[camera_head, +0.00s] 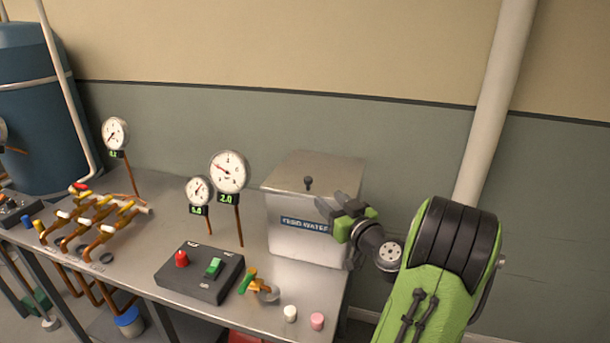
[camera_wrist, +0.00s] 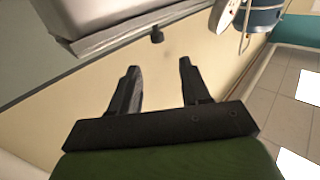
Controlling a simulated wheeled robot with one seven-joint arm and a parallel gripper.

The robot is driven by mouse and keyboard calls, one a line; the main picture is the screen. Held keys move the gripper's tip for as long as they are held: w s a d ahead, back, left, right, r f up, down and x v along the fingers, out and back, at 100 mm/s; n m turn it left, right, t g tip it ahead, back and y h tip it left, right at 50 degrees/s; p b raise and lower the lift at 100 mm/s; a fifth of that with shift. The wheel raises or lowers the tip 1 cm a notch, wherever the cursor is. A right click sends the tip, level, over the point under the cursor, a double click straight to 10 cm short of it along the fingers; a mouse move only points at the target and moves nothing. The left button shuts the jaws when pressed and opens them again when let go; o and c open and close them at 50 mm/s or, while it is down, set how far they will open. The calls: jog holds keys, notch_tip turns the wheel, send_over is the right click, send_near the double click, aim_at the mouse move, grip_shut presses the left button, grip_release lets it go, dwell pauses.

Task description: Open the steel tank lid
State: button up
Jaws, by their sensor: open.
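The steel tank (camera_head: 297,225) is a box with a "FEED WATER" label on its front, standing at the right end of the steel bench. Its lid (camera_head: 325,170) lies flat and closed on top, with a small dark knob (camera_head: 308,182) near the front edge. My gripper (camera_head: 332,205) is in front of the tank's right part, below the lid's level, with its fingers pointing left. The fingers are apart with nothing between them. In the wrist view my gripper (camera_wrist: 158,72) is also open and empty, and the knob (camera_wrist: 157,35) shows beyond the fingertips, beside the tank's edge (camera_wrist: 115,35).
A black control box (camera_head: 200,272) with red and green switches, a small brass valve (camera_head: 258,287) and white (camera_head: 290,313) and pink (camera_head: 316,321) caps lie in front of the tank. Dial gauges (camera_head: 229,172) stand to its left. A pale pipe (camera_head: 497,100) rises at right.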

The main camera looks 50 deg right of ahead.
aim_at(309, 179)
jog(key=p+x, duration=0.3)
jog(key=x, duration=0.9)
jog(key=shift+s+d+p, duration=0.1)
jog(key=shift+p, duration=0.25)
jog(key=shift+w+d+f, duration=0.1)
jog(key=shift+w+d, duration=0.05)
jog(key=shift+w, duration=0.2)
grip_shut()
